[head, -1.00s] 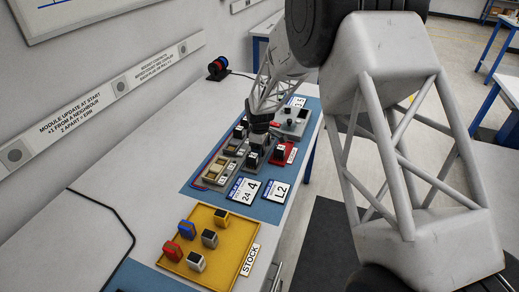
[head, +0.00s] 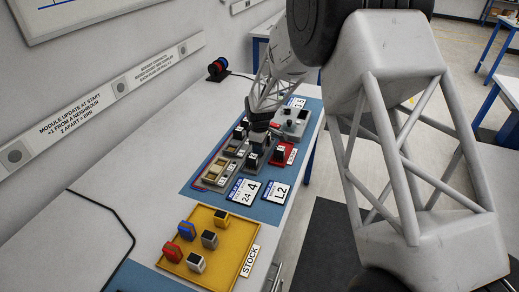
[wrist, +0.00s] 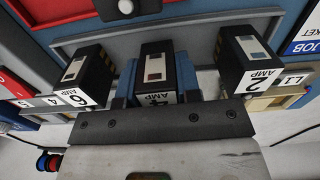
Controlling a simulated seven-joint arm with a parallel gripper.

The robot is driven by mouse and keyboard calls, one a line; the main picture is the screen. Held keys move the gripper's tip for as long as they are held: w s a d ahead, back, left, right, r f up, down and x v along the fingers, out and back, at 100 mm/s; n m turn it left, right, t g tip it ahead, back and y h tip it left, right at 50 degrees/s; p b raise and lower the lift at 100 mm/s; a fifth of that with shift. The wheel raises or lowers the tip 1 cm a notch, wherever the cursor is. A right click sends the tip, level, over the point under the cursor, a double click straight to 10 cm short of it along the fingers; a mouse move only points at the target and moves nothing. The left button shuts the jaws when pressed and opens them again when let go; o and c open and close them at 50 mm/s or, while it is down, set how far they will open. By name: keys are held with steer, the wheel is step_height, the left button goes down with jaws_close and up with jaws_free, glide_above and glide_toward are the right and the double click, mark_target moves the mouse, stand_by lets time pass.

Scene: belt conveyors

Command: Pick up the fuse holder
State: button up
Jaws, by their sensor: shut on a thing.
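Several black fuse holders stand in a row in the wrist view. One at the left is marked 6 AMP (wrist: 82,80), one in the middle 4 AMP (wrist: 155,62) and one at the right 2 AMP (wrist: 250,65). My gripper (wrist: 156,80) is shut on the middle holder, with a blue finger on each side of it. In the head view my gripper (head: 258,140) points down over the row on the blue mat (head: 207,179). My wrist hides much of the gripped holder there.
A yellow stock tray (head: 225,252) with several coloured modules stands at the near end of the bench. Number cards (head: 244,191) lie on the mat. A red block (head: 284,155) is close to the right of my gripper. A black cable (head: 110,207) runs along the left.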

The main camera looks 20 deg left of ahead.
step_height(320, 180, up, 9)
stand_by(0.5)
stand_by(0.3)
steer(key=o, duration=0.3)
steer(key=shift+c, duration=1.3)
steer(key=shift+w, duration=0.1)
steer(key=w+a, duration=0.5)
steer(key=w, duration=0.5)
steer(key=w+a+f, duration=0.1)
steer(key=w+a, duration=0.5)
steer(key=w, duration=0.4)
steer(key=shift+w+a, duration=0.15)
steer(key=shift+a, duration=0.05)
